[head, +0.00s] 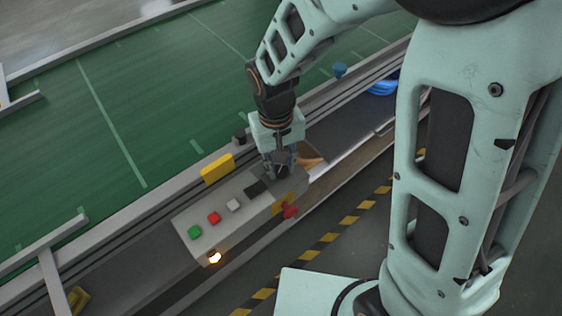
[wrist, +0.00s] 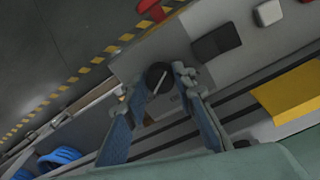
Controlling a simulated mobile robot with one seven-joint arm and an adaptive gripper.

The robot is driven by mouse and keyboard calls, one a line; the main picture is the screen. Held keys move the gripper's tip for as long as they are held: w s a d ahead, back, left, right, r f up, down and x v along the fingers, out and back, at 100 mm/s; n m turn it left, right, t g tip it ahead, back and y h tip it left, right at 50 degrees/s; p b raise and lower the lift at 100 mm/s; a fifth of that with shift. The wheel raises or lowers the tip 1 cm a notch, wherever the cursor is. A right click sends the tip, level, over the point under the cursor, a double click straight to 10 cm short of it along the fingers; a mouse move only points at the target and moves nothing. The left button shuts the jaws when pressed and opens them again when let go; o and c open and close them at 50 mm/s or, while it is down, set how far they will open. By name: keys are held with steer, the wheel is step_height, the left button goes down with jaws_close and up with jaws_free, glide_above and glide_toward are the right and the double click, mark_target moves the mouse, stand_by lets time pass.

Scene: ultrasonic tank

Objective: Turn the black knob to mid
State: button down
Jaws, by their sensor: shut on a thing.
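The black knob (wrist: 158,78) is round, with a pale pointer line on its face. It sits near the end of the grey control box (head: 195,222). My gripper (wrist: 157,86) reaches over the box edge with its blue fingers on either side of the knob, shut on it. In the head view my gripper (head: 279,170) points down at the right end of the box and mostly hides the knob. The pointer line looks slanted in the wrist view; I see no readable position marks.
The box top carries a green button (head: 194,232), a red button (head: 214,218), a white button (head: 234,205) and a black rectangular switch (head: 256,188). A red mushroom button (head: 290,211) and a lit lamp (head: 214,257) are on its front. A yellow block (head: 217,168) stands behind.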

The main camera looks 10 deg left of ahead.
mark_target(281, 171)
steer(key=shift+n, duration=0.3)
steer(key=n, duration=0.5)
steer(key=shift+r, duration=0.1)
steer(key=n+p, duration=0.2)
steer(key=n, duration=0.4)
steer(key=shift+w+d+y, duration=0.1)
steer(key=shift+y, duration=0.2)
stand_by(0.4)
steer(key=c, duration=1.6)
jaws_free()
step_height(281, 171, up, 12)
steer(key=shift+s, duration=0.35)
